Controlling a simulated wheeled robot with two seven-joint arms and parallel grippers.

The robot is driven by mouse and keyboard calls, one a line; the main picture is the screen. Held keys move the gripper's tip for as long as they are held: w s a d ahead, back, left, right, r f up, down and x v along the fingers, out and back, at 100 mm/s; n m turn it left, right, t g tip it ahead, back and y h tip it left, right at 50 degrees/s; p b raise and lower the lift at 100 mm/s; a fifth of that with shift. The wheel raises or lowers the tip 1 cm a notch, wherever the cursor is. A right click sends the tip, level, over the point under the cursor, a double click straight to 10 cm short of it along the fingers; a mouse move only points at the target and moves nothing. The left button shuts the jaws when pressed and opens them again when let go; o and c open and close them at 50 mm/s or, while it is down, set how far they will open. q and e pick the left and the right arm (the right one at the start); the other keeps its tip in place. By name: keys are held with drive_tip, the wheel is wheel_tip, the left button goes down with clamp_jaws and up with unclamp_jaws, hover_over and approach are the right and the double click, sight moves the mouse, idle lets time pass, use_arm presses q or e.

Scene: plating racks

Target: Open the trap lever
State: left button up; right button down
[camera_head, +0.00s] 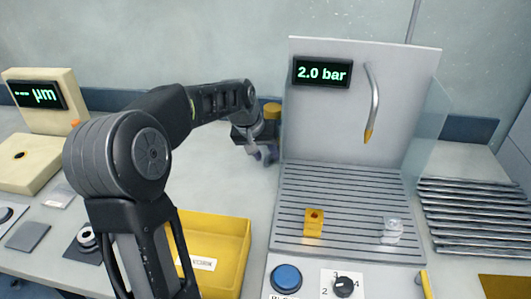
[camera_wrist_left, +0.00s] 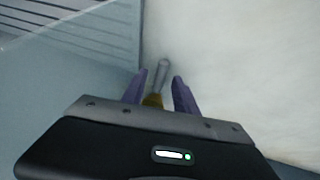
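A thin grey lever (camera_wrist_left: 162,70) shows in the left wrist view beyond and between my left fingertips. A brass-coloured body (camera_wrist_left: 153,100) lies at its near end, partly hidden by my gripper. In the head view, a cylinder with a yellow-brown top (camera_head: 271,110) stands by the booth's left side, partly covered by my gripper; this looks like the trap. My left gripper (camera_head: 266,154) is in front of it, fingers pointing down. In the wrist view the fingers (camera_wrist_left: 160,77) are apart, and I cannot tell whether they touch the lever. My right gripper is not in view.
The booth has a back panel (camera_head: 330,120) with a 2.0 bar display (camera_head: 322,73), a hanging curved nozzle (camera_head: 373,100) and a slatted floor (camera_head: 350,182). A yellow bin (camera_head: 228,235) stands left of it. The bench (camera_head: 222,180) behind the bin is clear.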

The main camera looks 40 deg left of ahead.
use_arm(q)
drive_tip(key=v, duration=0.7)
drive_tip(key=shift+s+r, duration=0.15)
drive_tip(key=shift+r, duration=0.2)
